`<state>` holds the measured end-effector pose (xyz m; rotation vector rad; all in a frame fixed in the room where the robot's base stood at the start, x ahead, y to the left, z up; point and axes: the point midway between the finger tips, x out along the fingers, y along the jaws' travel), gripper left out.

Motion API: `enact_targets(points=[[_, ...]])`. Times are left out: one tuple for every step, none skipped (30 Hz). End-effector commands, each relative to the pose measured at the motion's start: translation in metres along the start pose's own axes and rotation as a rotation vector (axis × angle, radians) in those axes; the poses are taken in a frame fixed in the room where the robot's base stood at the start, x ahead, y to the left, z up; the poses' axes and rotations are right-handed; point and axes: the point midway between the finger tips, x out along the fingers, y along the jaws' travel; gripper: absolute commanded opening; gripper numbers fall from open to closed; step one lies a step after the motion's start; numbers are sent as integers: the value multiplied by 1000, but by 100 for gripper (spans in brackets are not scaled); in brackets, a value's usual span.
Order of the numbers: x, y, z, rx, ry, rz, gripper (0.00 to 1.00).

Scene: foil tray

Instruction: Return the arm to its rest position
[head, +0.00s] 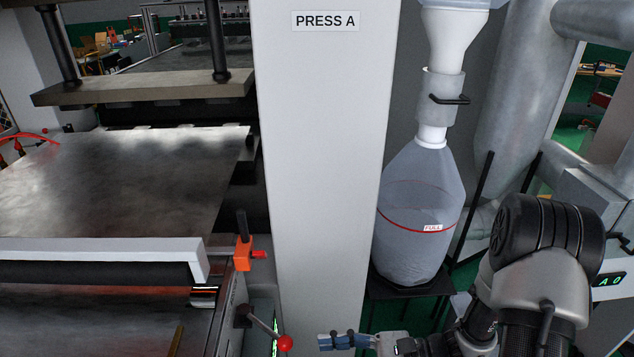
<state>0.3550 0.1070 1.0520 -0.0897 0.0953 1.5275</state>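My arm comes in at the lower right, with a large dark joint and a silver-grey link. My gripper (346,341) is low in the picture, at the bottom edge, pointing left. Its blue-grey end lies in front of the foot of the white press column. It is seen from the side and partly cut off by the frame, so its opening and anything between the fingers cannot be made out. No foil tray can be made out in this view.
A red-knobbed lever (284,342) stands just left of my gripper. The white PRESS A column (322,180) rises behind. A clear bag marked FULL (420,250) hangs behind my arm. The press plate (120,185) and an orange clamp (242,255) are at left.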

Motion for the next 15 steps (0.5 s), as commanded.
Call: enact_targets(points=[[1, 8, 17, -81, 54, 69, 49], [1, 15, 24, -123, 84, 110, 49], [1, 23, 33, -178, 127, 161, 49], [0, 29, 39, -220, 159, 200, 49], [-1, 36, 44, -262, 193, 237, 49], [-3, 44, 51, -318, 236, 287, 49], [-5, 50, 56, -362, 272, 322, 49], [-7, 56, 60, -405, 306, 356, 49], [-10, 64, 65, -463, 354, 402, 49], [-14, 69, 69, -507, 390, 435, 49], [-17, 74, 72, -551, 428, 467, 49], [-21, 80, 76, -610, 477, 508, 49], [-25, 84, 79, -655, 516, 538, 49], [-29, 88, 82, -700, 554, 567, 49], [-36, 94, 85, -760, 606, 605, 49]])
